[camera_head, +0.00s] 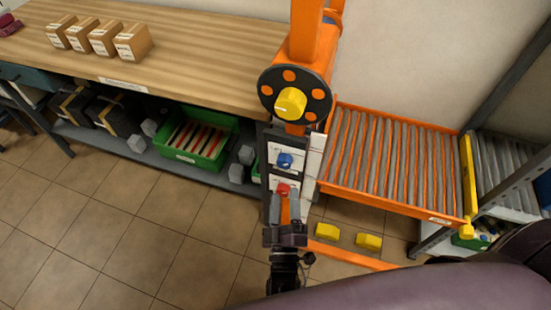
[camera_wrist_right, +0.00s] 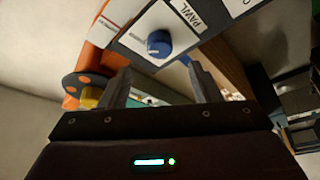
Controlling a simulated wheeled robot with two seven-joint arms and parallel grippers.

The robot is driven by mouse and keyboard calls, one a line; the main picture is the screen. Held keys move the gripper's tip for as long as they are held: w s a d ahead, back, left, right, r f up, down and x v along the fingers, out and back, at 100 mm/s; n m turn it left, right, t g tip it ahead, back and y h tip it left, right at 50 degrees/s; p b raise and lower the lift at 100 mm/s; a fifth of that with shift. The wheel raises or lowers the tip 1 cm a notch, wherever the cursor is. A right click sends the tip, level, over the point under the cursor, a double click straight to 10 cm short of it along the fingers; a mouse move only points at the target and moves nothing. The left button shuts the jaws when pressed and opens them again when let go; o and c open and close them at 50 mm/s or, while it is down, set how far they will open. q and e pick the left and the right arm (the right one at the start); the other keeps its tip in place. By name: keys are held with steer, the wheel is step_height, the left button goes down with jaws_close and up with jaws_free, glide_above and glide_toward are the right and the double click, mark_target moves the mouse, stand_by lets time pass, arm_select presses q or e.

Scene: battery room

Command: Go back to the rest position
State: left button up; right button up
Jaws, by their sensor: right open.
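My right gripper (camera_head: 285,198) comes in from the bottom of the head view, in front of a panel on an orange post. Its two grey fingers stand apart with nothing held between them. In the right wrist view the open fingers (camera_wrist_right: 160,72) point towards the panel, with a gap between them. A blue knob (camera_head: 285,160) sits on the panel above the gripper; it also shows in the wrist view (camera_wrist_right: 159,43) beside a label reading PAWL. A red knob (camera_head: 283,189) shows just beyond the fingertips; I cannot tell whether they touch it. My left gripper is out of view.
A black disc (camera_head: 267,95) with a yellow hub is on the post. An orange roller conveyor (camera_head: 370,206) stands right of it. A wooden bench (camera_head: 190,60) with several boxes stands left, a green crate (camera_head: 217,166) below it. Tiled floor (camera_head: 110,240) is clear at left.

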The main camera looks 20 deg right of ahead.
steer(key=s+d+f+g+y, duration=0.1)
steer(key=s+f+g+y, duration=0.15)
steer(key=f, duration=0.75)
steer(key=s+d+f+g+y, duration=0.1)
steer(key=s+d+f+g, duration=0.2)
steer(key=f, duration=0.8)
steer(key=s+f+g+y, duration=0.2)
steer(key=f+g, duration=0.2)
steer(key=f, duration=0.6)
steer(key=s+d+f+m+g, duration=0.1)
steer(key=s+d+f+g, duration=0.1)
steer(key=s, duration=0.4)
steer(key=s+d+f+m+g, duration=0.2)
steer(key=s+d+f+g, duration=0.1)
steer(key=s+f, duration=0.3)
steer(key=s+d+f+m+g, duration=0.1)
steer(key=s+f+g, duration=0.3)
steer(key=s, duration=0.4)
steer(key=shift+d+f+m, duration=0.4)
steer(key=shift+d+f, duration=0.2)
steer(key=shift+d, duration=0.2)
steer(key=shift+o, duration=0.4)
steer(key=shift+g, duration=0.25)
